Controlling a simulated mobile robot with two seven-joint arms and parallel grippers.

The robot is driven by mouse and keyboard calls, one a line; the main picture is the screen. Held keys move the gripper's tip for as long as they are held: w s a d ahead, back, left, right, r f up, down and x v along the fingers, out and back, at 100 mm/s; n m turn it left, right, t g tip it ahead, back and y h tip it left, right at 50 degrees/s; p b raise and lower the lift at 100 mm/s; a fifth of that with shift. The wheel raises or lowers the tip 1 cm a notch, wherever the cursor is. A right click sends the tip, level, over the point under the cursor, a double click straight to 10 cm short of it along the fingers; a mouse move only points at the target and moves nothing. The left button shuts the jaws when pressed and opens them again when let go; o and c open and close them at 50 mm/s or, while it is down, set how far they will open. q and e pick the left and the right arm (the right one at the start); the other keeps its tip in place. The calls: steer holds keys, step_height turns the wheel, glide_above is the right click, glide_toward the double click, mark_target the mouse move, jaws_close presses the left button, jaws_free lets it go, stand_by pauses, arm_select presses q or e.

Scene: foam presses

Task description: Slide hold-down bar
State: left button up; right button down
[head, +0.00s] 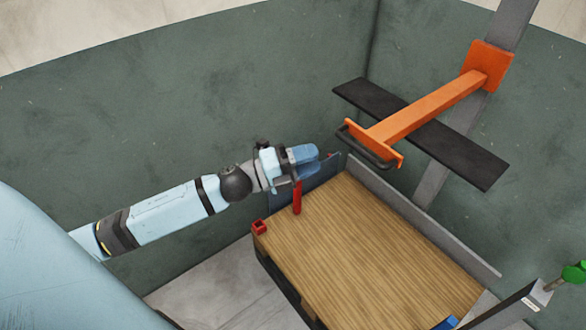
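The hold-down bar appears to be the orange bar (425,110), which runs from an orange bracket (488,66) on a slanted grey rail (465,115) down to an orange end plate with a dark loop handle (366,146). A flat black plank (465,150) crosses beneath it. My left gripper (318,160) is left of the handle and apart from it, over the far left corner of the wooden board. Its blue fingers point right; their gap is unclear from this angle, and I see nothing held. My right gripper is not in view.
The wooden board (350,240) has a grey fence (425,220) along its far right side. A red post (297,197), a small red block (259,227) and a dark bluish panel (325,178) are at its left. Green walls (200,100) close the back.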

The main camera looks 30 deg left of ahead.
arm_select(q)
steer(key=shift+b+v, duration=0.3)
steer(key=shift+v, duration=1.6)
steer(key=s+d+f+n+g+y+p, duration=0.2)
steer(key=s+f+n+y, duration=0.3)
steer(key=f+n, duration=0.6)
steer(key=s+d+f+n+g+y+p, duration=0.1)
steer(key=s+d+f+n+y+p, duration=0.2)
steer(key=s+f+n, duration=0.7)
steer(key=d+f+n+y, duration=0.1)
steer(key=d+n+y, duration=0.1)
steer(key=n, duration=0.1)
steer(key=shift+f+g+y, duration=0.25)
steer(key=shift+g+y, duration=0.05)
steer(key=shift+g, duration=0.1)
steer(key=shift+s+d, duration=0.1)
